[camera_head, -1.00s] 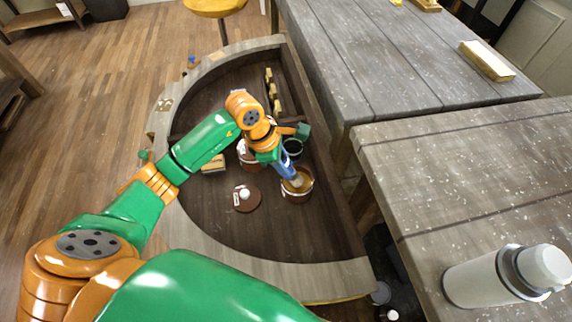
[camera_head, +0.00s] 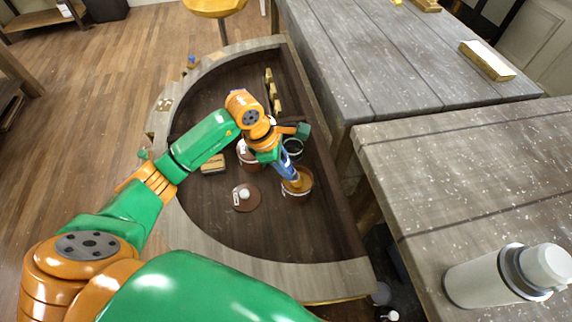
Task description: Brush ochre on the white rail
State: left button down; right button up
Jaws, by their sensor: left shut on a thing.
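My left gripper (camera_head: 286,163) is at the right side of the half-round console (camera_head: 225,222), shut on a slim brush that is mostly hidden by the fingers. It points down into a brown pot of ochre paint (camera_head: 304,187). The brush's tip is at or inside the pot's mouth; I cannot tell how deep. A dark-filled pot (camera_head: 293,148) stands just behind, and another brown pot (camera_head: 246,160) is partly hidden by my arm. I cannot make out for certain which part is the white rail. My right gripper is not in view.
A round brown disc (camera_head: 250,205) with a small white knob and a tan block (camera_head: 213,164) lie on the dark console floor. Several gold pieces (camera_head: 272,90) line its back right. Grey tables (camera_head: 470,180) stand at the right, with a white flask (camera_head: 485,280) on the near one.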

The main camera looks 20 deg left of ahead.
pick_arm(q)
notch_tip(320, 180, up, 7)
jog(key=p, duration=0.5)
dwell(0.6)
